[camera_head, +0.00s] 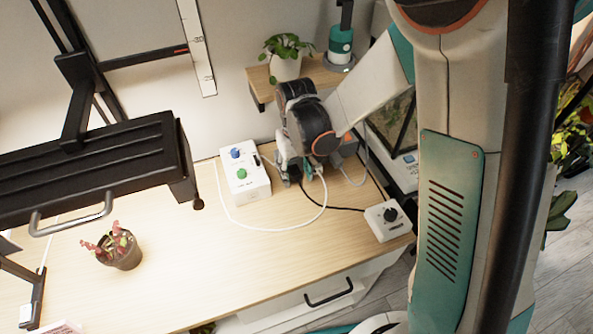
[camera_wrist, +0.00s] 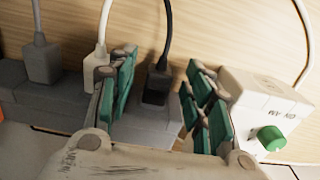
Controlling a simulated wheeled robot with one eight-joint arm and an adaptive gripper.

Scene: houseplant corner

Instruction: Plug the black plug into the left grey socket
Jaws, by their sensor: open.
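The black plug (camera_wrist: 157,86) stands at the grey socket block (camera_wrist: 150,125) in the wrist view, cord end away from the block. It meets the block's end nearest the white knob box, the left end in the head view. I cannot tell how deep it sits. My gripper (camera_wrist: 161,72) is open, its green-padded fingers on either side of the plug with visible gaps. In the head view my gripper (camera_head: 298,176) is low over the desk's back and hides the plug and most of the sockets.
A white plug (camera_wrist: 95,65) and a grey plug (camera_wrist: 42,62) stand farther along the block. The white knob box (camera_head: 244,179) is close beside my gripper. A white dial box (camera_head: 388,220) sits at the desk's right corner. A potted plant (camera_head: 119,249) stands front left.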

